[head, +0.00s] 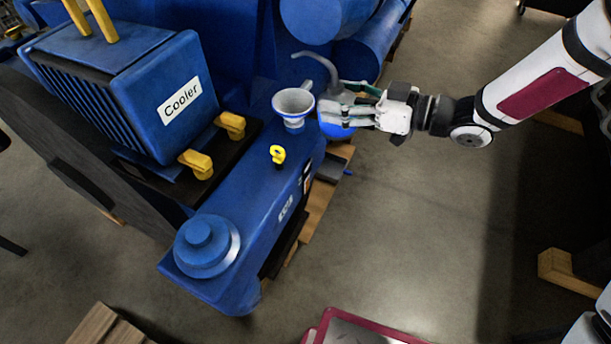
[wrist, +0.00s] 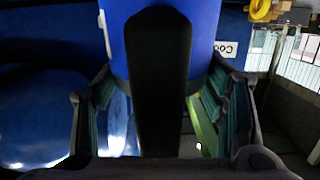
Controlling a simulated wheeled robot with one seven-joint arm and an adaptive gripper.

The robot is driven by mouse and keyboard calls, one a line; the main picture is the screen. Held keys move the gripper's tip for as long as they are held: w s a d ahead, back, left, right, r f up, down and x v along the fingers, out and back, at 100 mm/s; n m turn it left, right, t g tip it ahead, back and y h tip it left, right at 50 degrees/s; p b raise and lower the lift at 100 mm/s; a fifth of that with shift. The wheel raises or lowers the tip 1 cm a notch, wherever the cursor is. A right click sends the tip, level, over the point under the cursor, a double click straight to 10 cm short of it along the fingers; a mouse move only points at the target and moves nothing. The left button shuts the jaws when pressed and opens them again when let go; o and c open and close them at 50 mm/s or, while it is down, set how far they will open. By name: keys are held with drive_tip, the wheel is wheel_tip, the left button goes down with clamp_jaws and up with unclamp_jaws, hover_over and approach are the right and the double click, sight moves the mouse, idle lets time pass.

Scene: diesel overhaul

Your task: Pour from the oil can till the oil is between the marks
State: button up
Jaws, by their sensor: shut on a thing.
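The oil can (head: 338,131) has a blue body and a thin grey spout curving up and left. It looks roughly upright. My gripper (head: 345,113) is shut on the oil can, beside the engine block. In the wrist view the blue can body (wrist: 205,40) fills the top middle, with a dark upright bar, seemingly its handle, between my fingers. A pale funnel (head: 293,104) stands on the blue engine (head: 245,185), just left of the can. No oil stream shows. The oil level and marks cannot be made out.
A yellow ring handle (head: 278,154) stands on the engine in front of the funnel. The blue cooler (head: 120,85) with yellow clamps is at left. A round blue cap (head: 206,245) is at the engine's near end.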

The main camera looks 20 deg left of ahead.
sight(344, 89)
drive_tip(key=shift+r, duration=0.15)
drive_tip(key=shift+d+r+h+p, duration=0.2)
drive_tip(key=shift+r+h+p, duration=0.15)
drive_tip(key=shift+h+p, duration=0.2)
drive_tip(key=shift+r, duration=0.15)
idle(0.3)
drive_tip(key=shift+d+r+h+p, duration=0.15)
drive_tip(key=shift+r+h+p, duration=0.2)
drive_tip(key=shift+p, duration=0.2)
drive_tip(key=shift+f, duration=0.1)
drive_tip(key=shift+d+r+h+p, duration=0.15)
drive_tip(key=shift+r+h+p, duration=0.3)
drive_tip(key=shift+r, duration=0.1)
